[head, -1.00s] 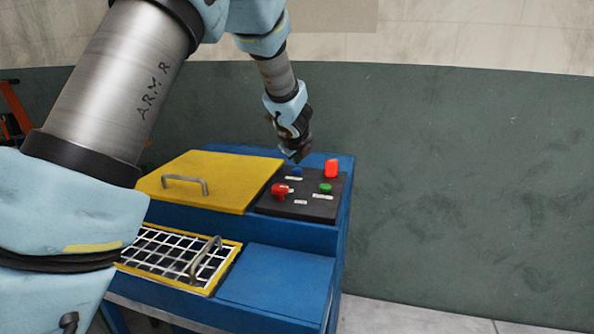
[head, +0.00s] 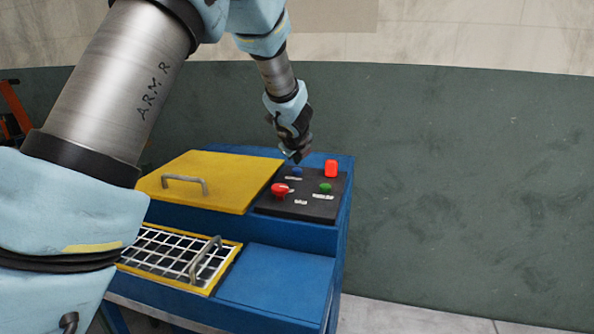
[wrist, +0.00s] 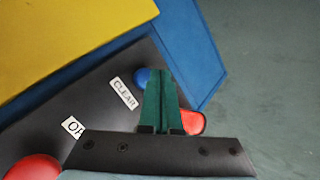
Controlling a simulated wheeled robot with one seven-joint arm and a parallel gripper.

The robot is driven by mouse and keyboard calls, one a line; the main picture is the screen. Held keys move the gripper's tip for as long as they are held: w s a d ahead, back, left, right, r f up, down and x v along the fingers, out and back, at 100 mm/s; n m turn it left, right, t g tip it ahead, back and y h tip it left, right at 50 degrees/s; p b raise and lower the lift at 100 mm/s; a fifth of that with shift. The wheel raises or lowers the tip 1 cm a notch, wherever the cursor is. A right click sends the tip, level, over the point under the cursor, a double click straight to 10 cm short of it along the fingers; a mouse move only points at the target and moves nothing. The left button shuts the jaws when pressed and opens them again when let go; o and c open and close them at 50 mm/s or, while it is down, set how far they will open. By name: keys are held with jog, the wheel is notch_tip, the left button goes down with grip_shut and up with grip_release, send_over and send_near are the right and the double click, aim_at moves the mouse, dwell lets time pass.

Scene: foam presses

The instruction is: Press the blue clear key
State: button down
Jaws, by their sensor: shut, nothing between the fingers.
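The blue clear key (head: 297,171) is a small round button at the back of the dark control panel (head: 315,210). In the wrist view the blue key (wrist: 142,77) shows partly behind my fingertips, beside a white label reading CLEAR (wrist: 123,92). My gripper (head: 296,158) is shut and empty, pointing down right over the blue key. In the wrist view its green fingers (wrist: 160,75) lie together, their tips beside and partly over the key. I cannot tell whether they touch it.
A red block-shaped lamp or button (head: 331,168) stands right of the key. A red mushroom knob (head: 280,189) and a green button (head: 325,188) sit nearer the front. A yellow lid with handle (head: 220,180) lies left, and a wire grid guard (head: 180,256) is in front.

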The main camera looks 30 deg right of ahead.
aim_at(298, 171)
jog(key=shift+f, duration=0.1)
jog(key=shift+f+b, duration=0.35)
jog(key=shift+b, duration=0.15)
jog(key=shift+f+b, duration=0.5)
jog(key=shift+b, duration=0.1)
dwell(0.5)
jog(key=shift+r, duration=0.1)
jog(key=shift+r+p, duration=0.85)
jog(key=shift+p, duration=0.05)
jog(key=shift+r, duration=0.1)
notch_tip(298, 171, up, 5)
jog(key=p, duration=0.4)
jog(key=shift+p, duration=0.35)
dwell(0.4)
